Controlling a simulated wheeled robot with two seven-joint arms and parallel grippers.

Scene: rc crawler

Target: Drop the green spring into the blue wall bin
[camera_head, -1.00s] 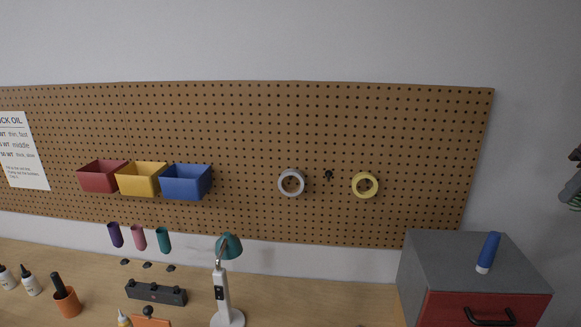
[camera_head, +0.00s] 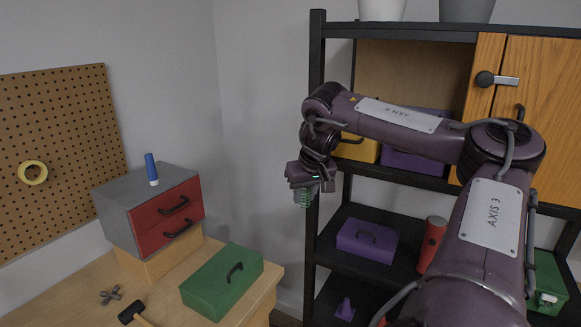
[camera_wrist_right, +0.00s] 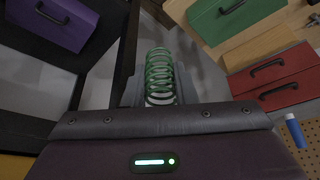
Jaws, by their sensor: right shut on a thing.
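The green spring (camera_head: 307,197) hangs below my right gripper (camera_head: 312,184) in the head view. My right gripper is shut on it and holds it up in the air, in front of the black shelf's left post. In the right wrist view the spring (camera_wrist_right: 159,72) sticks out beyond the gripper body, with its coils clear to see. The blue wall bin is in neither view now. My left gripper is not in view.
A black shelf (camera_head: 316,80) stands behind my right arm. To the left, the workbench (camera_head: 77,293) bears a grey cabinet (camera_head: 122,202) with red drawers, a blue bottle (camera_head: 151,169) and a green toolbox (camera_head: 222,281). The pegboard (camera_head: 70,110) ends at the left.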

